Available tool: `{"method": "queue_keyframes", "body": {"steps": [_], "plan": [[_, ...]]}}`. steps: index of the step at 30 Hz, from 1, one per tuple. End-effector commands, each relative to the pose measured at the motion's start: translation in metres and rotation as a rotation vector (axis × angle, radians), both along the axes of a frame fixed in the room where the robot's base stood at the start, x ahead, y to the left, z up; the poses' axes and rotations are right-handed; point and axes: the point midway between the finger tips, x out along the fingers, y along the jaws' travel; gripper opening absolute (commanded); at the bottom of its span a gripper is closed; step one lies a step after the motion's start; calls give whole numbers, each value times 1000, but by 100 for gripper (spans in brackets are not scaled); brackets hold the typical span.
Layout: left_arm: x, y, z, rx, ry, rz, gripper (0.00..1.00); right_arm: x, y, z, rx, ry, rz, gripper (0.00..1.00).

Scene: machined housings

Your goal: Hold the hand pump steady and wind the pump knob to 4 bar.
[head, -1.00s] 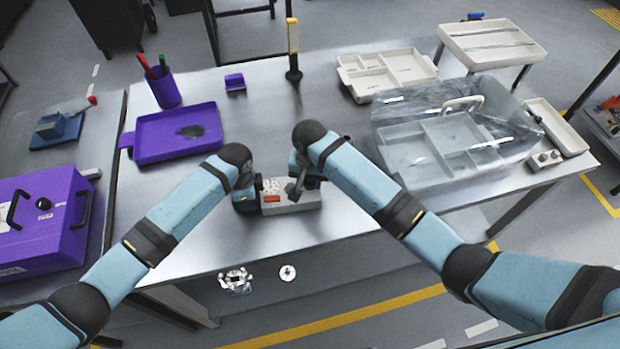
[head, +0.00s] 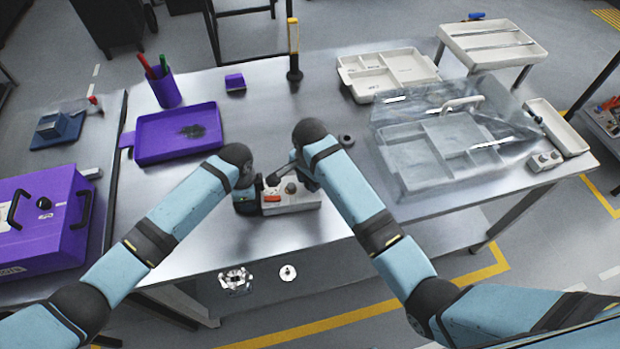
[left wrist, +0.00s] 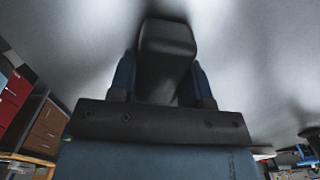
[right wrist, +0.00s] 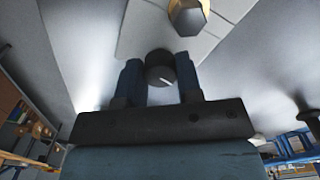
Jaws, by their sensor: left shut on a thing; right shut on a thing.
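The hand pump (head: 302,200), a light grey block with an orange-red part, lies near the table's front edge. My left gripper (head: 250,197) is at its left end. In the left wrist view its fingers are shut on a dark grey block-shaped part (left wrist: 167,45), apparently the pump's grip. My right gripper (head: 276,178) is over the pump. In the right wrist view its fingers are shut around the round dark pump knob (right wrist: 160,66), whose white line points to the lower right. I cannot read any pressure.
A purple tray (head: 150,150) and pen cup (head: 163,90) are at the left, a clear-lidded case (head: 415,165) at the right. A round dark part (head: 346,140) lies beside my right wrist.

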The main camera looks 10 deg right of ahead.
Motion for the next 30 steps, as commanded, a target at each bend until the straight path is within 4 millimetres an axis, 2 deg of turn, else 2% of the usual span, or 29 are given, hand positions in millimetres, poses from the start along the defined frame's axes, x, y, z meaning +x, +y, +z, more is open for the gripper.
{"method": "queue_keyframes", "body": {"steps": [14,15,25,30], "plan": [[-1,0,-1,2,2,-1,8,1,0,1,2,-2,-12,9],[-1,0,-1,2,2,-1,8,1,0,1,2,-2,-12,42],[-1,0,-1,2,1,0,8,0,0,3,1,-2,-11,44],[0,0,0,1,1,0,8,1,1,26,4,-3,-10,44]]}}
